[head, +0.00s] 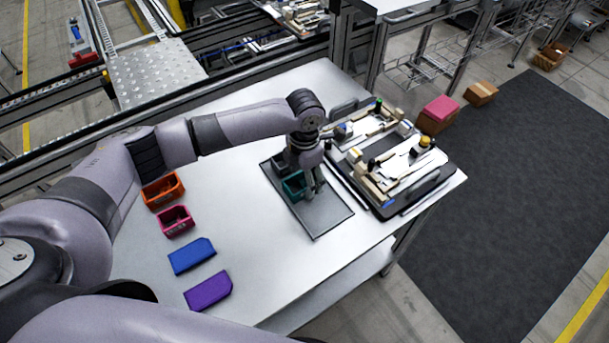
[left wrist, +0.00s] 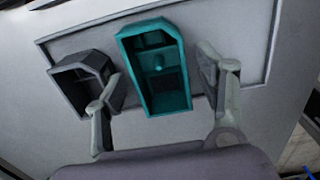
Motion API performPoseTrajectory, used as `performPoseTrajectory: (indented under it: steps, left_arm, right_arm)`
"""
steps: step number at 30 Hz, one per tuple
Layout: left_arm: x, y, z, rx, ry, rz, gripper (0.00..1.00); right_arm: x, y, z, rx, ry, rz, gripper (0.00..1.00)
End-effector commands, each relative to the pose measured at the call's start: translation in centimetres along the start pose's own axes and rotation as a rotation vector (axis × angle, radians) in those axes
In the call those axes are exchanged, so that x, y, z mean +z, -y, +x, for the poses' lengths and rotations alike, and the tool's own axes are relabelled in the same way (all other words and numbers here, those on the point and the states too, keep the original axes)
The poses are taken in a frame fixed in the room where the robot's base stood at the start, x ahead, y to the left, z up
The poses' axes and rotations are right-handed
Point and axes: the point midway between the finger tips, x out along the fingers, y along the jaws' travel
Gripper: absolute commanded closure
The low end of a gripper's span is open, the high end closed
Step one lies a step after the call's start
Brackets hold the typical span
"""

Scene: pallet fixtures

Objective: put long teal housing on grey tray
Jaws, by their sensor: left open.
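The long teal housing (left wrist: 154,72) is an open box with a post inside. It lies on the grey tray (head: 321,211), whose rim also shows in the left wrist view (left wrist: 262,60). In the head view the housing (head: 293,187) is partly hidden by my left gripper (head: 308,188). My left gripper (left wrist: 160,108) is open, with one finger on each side of the housing and gaps between. A dark grey housing (left wrist: 82,80) sits on the tray beside the teal one, near the left finger. My right gripper does not show.
An orange bin (head: 163,191), a pink bin (head: 175,221), a blue part (head: 192,256) and a purple part (head: 208,291) lie on the white table (head: 262,268). A pallet fixture (head: 402,195) with several blocks stands close right of the tray.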

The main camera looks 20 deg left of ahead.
Motion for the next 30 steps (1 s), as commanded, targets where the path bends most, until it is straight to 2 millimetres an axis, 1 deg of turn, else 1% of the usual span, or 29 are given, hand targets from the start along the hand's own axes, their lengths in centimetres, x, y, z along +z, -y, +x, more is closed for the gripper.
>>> performPoseTrajectory:
  steps: [3, 5, 8, 15, 18, 21, 25, 30]
  left_arm:
    - [0.0, 0.0, -0.3, 0.000, 0.001, 0.000, 0.35]
    - [0.1, -0.1, -0.7, 0.001, 0.003, 0.000, 0.35]
    - [0.1, -0.1, -2.0, 0.002, 0.004, 0.000, 0.35]
    - [0.1, -0.1, -7.2, 0.002, 0.006, 0.001, 0.35]
    - [0.1, -0.1, -9.1, 0.002, 0.004, 0.000, 0.35]
    - [0.1, -0.1, -10.6, 0.001, 0.003, -0.001, 0.35]
    - [0.1, -0.1, -11.9, 0.001, 0.002, -0.001, 0.35]
    - [0.0, 0.0, -12.3, -0.001, 0.000, 0.000, 0.35]
  right_arm:
    - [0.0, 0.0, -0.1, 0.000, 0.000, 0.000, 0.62]
    - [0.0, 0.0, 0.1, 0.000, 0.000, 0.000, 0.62]
    - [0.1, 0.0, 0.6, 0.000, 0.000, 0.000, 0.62]
    - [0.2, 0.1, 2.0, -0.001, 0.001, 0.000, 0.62]
    - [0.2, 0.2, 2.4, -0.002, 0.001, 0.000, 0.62]
    - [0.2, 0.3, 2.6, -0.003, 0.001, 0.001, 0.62]
    - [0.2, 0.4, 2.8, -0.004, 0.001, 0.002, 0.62]
    - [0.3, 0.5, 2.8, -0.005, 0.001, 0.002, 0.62]
